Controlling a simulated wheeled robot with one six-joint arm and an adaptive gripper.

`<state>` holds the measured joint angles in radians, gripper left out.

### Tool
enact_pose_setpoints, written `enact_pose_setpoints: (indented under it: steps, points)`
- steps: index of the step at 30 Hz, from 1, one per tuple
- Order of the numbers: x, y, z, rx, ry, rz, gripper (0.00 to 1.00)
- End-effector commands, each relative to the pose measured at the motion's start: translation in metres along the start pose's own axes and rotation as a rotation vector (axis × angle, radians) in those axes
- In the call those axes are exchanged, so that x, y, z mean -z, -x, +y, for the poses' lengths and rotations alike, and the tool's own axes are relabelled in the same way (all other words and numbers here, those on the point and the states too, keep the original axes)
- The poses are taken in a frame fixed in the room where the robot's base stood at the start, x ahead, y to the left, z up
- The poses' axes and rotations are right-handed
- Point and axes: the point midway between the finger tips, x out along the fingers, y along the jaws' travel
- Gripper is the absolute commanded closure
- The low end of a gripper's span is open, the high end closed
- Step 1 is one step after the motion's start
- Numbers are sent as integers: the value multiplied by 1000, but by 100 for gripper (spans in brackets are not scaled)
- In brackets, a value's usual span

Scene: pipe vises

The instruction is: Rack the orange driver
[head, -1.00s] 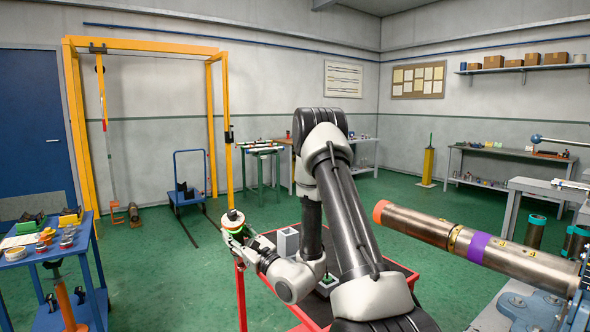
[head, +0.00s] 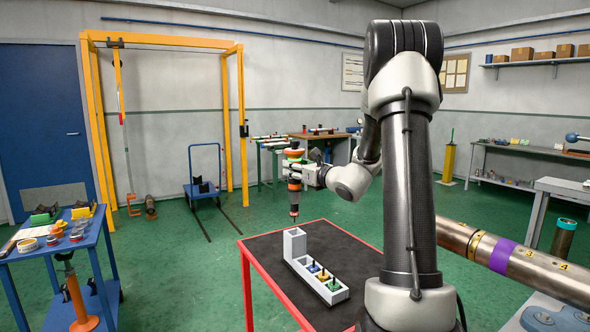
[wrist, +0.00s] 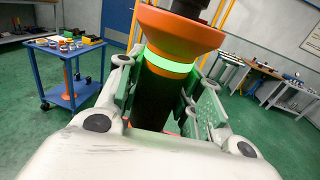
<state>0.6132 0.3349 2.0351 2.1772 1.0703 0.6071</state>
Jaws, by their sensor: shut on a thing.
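The orange driver (head: 294,169) is upright with its dark tip pointing down, and it has black bands and a green ring. My gripper (head: 300,173) is shut around its body. The grey rack (head: 320,277) stands on the red-edged cart with a dark top. Its tall square socket (head: 295,243) is at the left end, below the driver's tip and apart from it. Lower sockets hold small blue, yellow and green-topped pieces.
The cart (head: 262,285) has bare dark top around the rack. A large steel pipe (head: 510,255) with a purple band crosses at the right. A blue table (head: 60,240) with small parts stands at the left. A yellow gantry (head: 170,40) is behind.

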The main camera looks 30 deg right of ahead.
Motion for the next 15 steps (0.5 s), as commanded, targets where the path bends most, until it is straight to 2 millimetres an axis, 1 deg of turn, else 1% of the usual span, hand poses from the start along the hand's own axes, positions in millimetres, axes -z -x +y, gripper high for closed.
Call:
enact_pose_setpoints:
  steps: [11,15]
  points:
    - [-1,1,0,4,-1,0,100]
    - [5,1,0,4,-3,1,100]
